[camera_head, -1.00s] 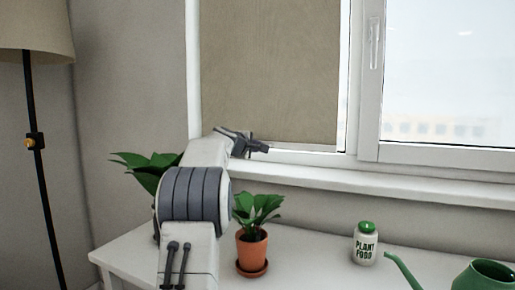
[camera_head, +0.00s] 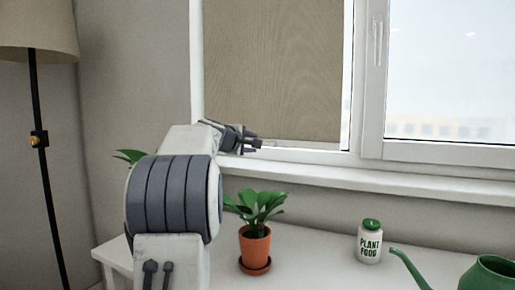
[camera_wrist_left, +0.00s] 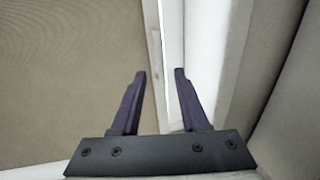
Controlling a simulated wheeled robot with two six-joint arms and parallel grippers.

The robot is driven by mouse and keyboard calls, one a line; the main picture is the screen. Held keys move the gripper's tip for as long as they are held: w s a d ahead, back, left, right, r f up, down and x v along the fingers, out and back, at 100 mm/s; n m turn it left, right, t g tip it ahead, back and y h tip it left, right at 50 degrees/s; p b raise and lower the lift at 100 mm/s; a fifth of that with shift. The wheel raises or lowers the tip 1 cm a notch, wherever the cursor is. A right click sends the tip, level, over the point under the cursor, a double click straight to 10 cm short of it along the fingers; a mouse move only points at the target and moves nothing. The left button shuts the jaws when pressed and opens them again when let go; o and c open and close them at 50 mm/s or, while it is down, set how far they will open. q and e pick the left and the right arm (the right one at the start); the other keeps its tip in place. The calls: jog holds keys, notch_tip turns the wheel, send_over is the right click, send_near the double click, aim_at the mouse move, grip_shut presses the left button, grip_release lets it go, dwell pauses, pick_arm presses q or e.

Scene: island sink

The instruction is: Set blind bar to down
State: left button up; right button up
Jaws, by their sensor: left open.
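The beige blind (camera_head: 270,70) covers most of the left window pane, with its lower edge close above the sill. The thin pale blind bar (camera_head: 315,142) runs along that edge. My left gripper (camera_head: 252,144) is at the left part of this lower edge, pointing right; I cannot tell whether it touches the bar. There the blind (camera_wrist_left: 65,85) fills the left side, and the pale window frame (camera_wrist_left: 172,50) lies beyond the fingertips. My right gripper is not in view.
Below the sill (camera_head: 350,180), a white table holds a potted plant (camera_head: 255,243), a plant food jar (camera_head: 369,243) and a green watering can (camera_head: 488,274). Another plant (camera_head: 130,156) is mostly hidden by my arm. A floor lamp (camera_head: 37,140) stands left.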

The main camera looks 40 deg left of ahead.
pick_arm(q)
jog(key=shift+v, duration=1.7)
jog(key=shift+d, duration=0.1)
